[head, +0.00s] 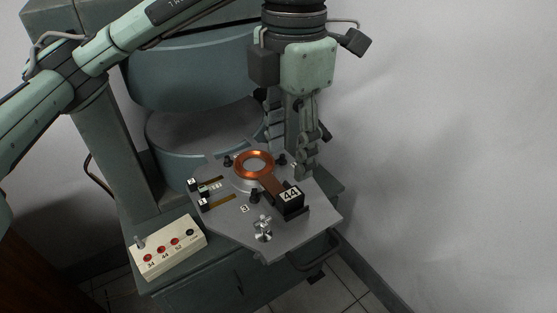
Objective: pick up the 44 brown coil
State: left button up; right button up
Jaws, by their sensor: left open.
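The brown coil (254,163) is a copper-coloured ring lying on a pale round seat on the grey plate. A brown strip runs from it to a black block marked 44 (291,199) at the plate's right side. My left gripper (306,172) points down, open and empty, just behind and to the right of the coil. Its fingers partly hide the plate's far right edge. I cannot tell how high its tips are above the plate. My right gripper does not show.
Small black posts (254,196) stand around the coil. A metal clamp (263,229) is at the plate's front. A control box (167,245) with red buttons sits front left. The large blue-grey magnet (193,70) rises behind.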

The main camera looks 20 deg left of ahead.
aim_at(290, 194)
pick_arm(q)
jog(key=f, duration=0.7)
jog(key=shift+s+d+f, duration=0.1)
jog(key=shift+d+f, duration=0.15)
jog(key=shift+f, duration=0.1)
grip_shut()
